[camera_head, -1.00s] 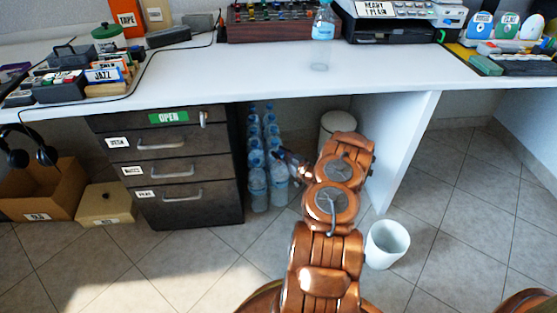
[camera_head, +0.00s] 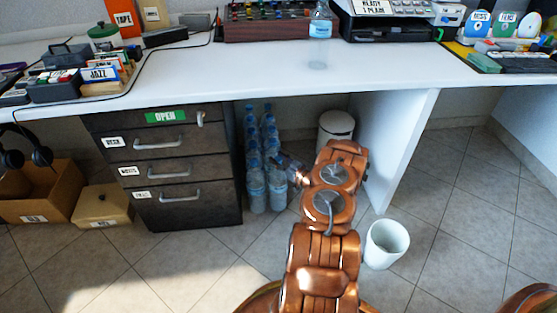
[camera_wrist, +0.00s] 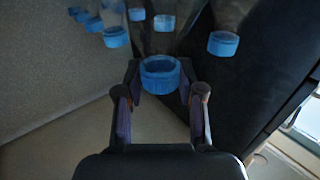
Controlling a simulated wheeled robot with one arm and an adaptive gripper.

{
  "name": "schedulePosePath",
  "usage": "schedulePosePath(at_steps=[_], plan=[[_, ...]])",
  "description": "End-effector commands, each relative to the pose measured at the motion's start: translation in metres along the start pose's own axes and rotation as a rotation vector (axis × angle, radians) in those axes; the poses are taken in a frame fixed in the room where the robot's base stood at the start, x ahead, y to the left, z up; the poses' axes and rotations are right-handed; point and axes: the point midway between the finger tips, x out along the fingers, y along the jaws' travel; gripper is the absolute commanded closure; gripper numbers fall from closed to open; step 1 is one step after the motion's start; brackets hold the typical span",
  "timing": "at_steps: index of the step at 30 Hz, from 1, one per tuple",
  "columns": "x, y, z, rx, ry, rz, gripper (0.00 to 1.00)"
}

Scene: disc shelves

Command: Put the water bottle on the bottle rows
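A clear water bottle's blue cap (camera_wrist: 160,75) is centred between the fingertips of my gripper (camera_wrist: 160,88) in the wrist view. The fingers stand close on both sides of the cap, and the gripper looks shut on this bottle; its body is mostly hidden. In the head view my gripper (camera_head: 290,168) is under the desk, beside the front right of the bottle rows (camera_head: 256,190). Several blue-capped bottles stand upright there in two rows. More caps (camera_wrist: 117,37) show ahead of my fingers. Another water bottle (camera_head: 321,24) stands upright on the desk.
The dark drawer cabinet (camera_head: 190,215) borders the rows on the left. A white bin (camera_head: 338,123) stands behind my arm, and the desk's side panel (camera_head: 396,150) is to the right. An open white bin (camera_head: 386,245) stands on the floor. The desktop (camera_head: 220,75) is overhead.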

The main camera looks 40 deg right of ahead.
Motion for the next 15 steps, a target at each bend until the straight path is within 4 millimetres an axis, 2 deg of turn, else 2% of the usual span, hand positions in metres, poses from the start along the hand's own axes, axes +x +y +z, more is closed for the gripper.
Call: schedulePosePath(at_steps=[1,4,15], plan=[[-0.0001,-0.0001,0.0005,0.001,-0.001,0.000,0.54],[-0.0003,-0.0002,0.0009,0.001,-0.002,0.000,0.43],[-0.0004,-0.0001,0.0000,0.001,-0.003,0.001,0.43]])
